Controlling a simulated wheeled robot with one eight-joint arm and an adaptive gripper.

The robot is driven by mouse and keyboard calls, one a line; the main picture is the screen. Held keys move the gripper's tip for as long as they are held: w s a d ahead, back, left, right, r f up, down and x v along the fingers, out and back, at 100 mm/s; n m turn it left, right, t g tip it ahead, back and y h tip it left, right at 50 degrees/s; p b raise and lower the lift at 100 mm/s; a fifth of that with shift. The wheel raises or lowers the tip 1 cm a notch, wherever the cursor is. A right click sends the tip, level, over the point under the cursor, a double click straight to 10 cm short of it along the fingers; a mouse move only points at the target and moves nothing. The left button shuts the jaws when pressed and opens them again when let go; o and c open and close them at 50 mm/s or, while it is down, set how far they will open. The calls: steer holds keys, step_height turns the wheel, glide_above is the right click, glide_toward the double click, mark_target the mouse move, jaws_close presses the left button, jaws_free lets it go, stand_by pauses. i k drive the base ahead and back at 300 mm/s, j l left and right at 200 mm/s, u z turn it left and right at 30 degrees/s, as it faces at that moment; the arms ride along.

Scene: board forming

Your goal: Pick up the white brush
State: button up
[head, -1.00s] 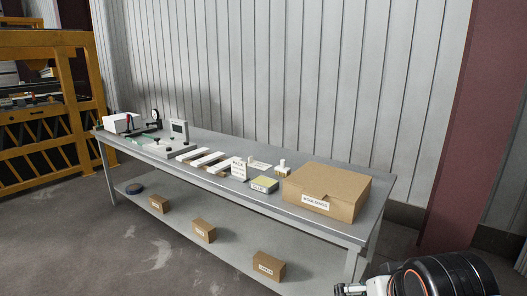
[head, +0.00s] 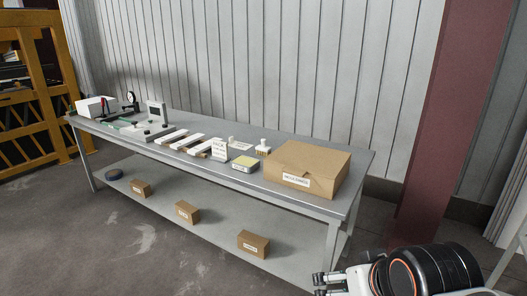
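A small brush-like object with a white handle and tan lower part (head: 263,147) stands upright on the grey workbench (head: 232,180), just left of a large cardboard box (head: 307,170). It looks like the white brush, though it is small in the picture. My gripper (head: 320,285) is at the bottom of the head view, in front of the bench and well apart from the brush. Its fingers are small and partly cut off by the lower edge, so their opening is unclear.
White strips (head: 190,143) and a gauge stand (head: 131,101) are farther left. Small cartons (head: 253,243) sit on the lower shelf. Floor in front is clear.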

mark_target(262, 150)
steer(key=i+j+z, duration=0.1)
steer(key=i+j, duration=0.2)
steer(key=i, duration=0.15)
steer(key=i+j+z, duration=0.15)
steer(key=i+j, duration=0.2)
steer(key=i+j+z, duration=0.1)
steer(key=i+j, duration=0.35)
steer(key=i+j+z, duration=0.1)
steer(key=i+j, duration=0.3)
steer(key=i+j+z, duration=0.15)
steer(key=i+j, duration=0.25)
steer(key=i+j+z, duration=0.1)
steer(key=i+j, duration=0.3)
steer(key=j, duration=0.2)
steer(key=i+j+z, duration=0.1)
steer(key=i+j, duration=0.2)
steer(key=j, duration=0.25)
